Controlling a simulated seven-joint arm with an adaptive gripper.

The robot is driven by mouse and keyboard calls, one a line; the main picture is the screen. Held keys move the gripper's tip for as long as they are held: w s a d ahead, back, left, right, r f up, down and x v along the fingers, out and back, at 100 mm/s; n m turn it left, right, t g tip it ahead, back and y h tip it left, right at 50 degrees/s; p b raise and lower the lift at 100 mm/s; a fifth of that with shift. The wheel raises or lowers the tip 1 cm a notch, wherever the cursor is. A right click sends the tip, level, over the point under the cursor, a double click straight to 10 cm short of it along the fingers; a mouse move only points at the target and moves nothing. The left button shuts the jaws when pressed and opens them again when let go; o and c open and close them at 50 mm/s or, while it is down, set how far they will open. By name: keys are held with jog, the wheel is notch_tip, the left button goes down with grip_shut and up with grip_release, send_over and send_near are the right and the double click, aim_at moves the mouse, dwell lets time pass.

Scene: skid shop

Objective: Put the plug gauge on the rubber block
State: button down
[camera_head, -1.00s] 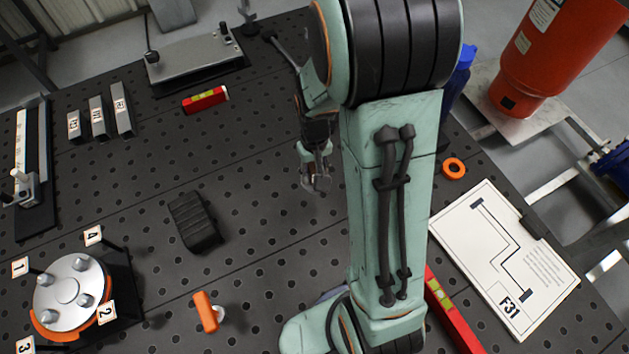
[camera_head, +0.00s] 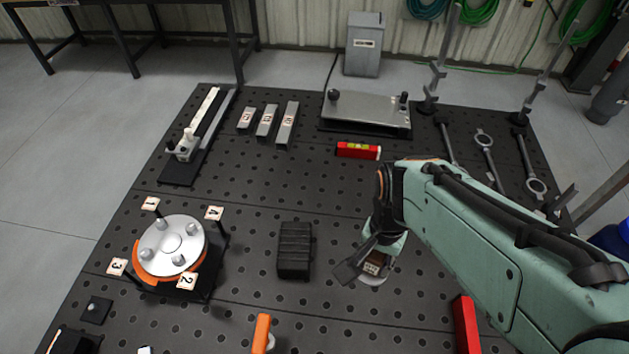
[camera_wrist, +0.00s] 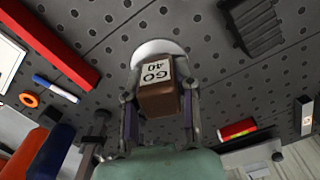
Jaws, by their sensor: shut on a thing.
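The plug gauge (camera_wrist: 157,92) has a brown handle with a white "GO 40" label and a pale round disc at its far end. My gripper (camera_wrist: 160,82) is shut on the handle, one finger on each side. In the head view my gripper (camera_head: 366,264) holds the gauge (camera_head: 373,279), partly hidden by the fingers, just right of the rubber block. The rubber block (camera_head: 294,250) is black and ribbed, lying on the perforated table. It also shows at the upper right of the wrist view (camera_wrist: 257,27). Gauge and block are apart. The gauge's height above the table is unclear.
A flange on a stand with numbered tags (camera_head: 172,245) is left of the block. An orange-handled item (camera_head: 262,333) lies in front of it. A small red level (camera_head: 358,150) is behind, and a longer red bar (camera_head: 466,325) is front right. The block's top is bare.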

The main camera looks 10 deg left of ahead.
jog(key=s+a+r+n, duration=0.2)
jog(key=a+r+n, duration=0.1)
jog(key=a, duration=0.4)
send_near(294, 244)
jog(key=shift+s+d+n, duration=0.2)
jog(key=shift+n, duration=0.2)
jog(key=shift+w+a+f, duration=0.1)
jog(key=shift+w+f, duration=0.05)
jog(key=shift+f, duration=0.1)
jog(key=shift+w+f, duration=0.1)
jog(key=shift+f, duration=1.5)
jog(key=shift+f, duration=0.15)
jog(key=c, duration=0.8)
grip_release()
